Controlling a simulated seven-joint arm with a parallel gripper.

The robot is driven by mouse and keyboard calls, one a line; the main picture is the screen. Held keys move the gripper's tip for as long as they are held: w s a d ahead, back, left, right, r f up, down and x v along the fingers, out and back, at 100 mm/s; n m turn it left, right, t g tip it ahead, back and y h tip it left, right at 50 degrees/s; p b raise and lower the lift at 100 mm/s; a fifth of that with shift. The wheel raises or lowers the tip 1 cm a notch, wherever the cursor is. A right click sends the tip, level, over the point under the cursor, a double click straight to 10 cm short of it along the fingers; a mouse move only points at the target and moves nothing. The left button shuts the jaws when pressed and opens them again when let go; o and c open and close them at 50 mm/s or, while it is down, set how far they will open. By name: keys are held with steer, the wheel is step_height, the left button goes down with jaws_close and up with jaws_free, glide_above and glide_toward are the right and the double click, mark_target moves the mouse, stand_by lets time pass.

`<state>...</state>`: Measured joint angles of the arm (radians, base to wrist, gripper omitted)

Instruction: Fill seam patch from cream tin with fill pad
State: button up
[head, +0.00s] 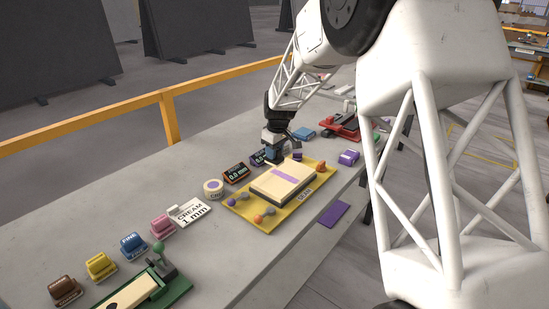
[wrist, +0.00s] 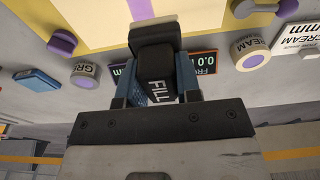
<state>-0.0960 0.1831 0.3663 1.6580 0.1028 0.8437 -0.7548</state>
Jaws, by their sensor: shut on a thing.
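My gripper (head: 273,154) is shut on the black fill pad (wrist: 158,80), marked FILL, with a blue finger on each side. In the wrist view the pad stands in front of the slab's edge; I cannot tell whether its face touches anything. The pale seam slab (head: 268,191) with a purple strip, the seam patch (head: 286,173), lies on the yellow SEAM board (head: 267,220).
A display reading 0.0 mm (head: 236,172) and a CREAM 1 mm card (head: 190,211) stand behind the board. Another tin (wrist: 85,74) shows in the wrist view. Orange and purple knobs sit on the board. Coloured blocks line the bench's left; a red tool (head: 341,126) lies farther back.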

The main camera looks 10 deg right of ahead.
steer(key=shift+r, duration=1.25)
steer(key=shift+w, duration=0.1)
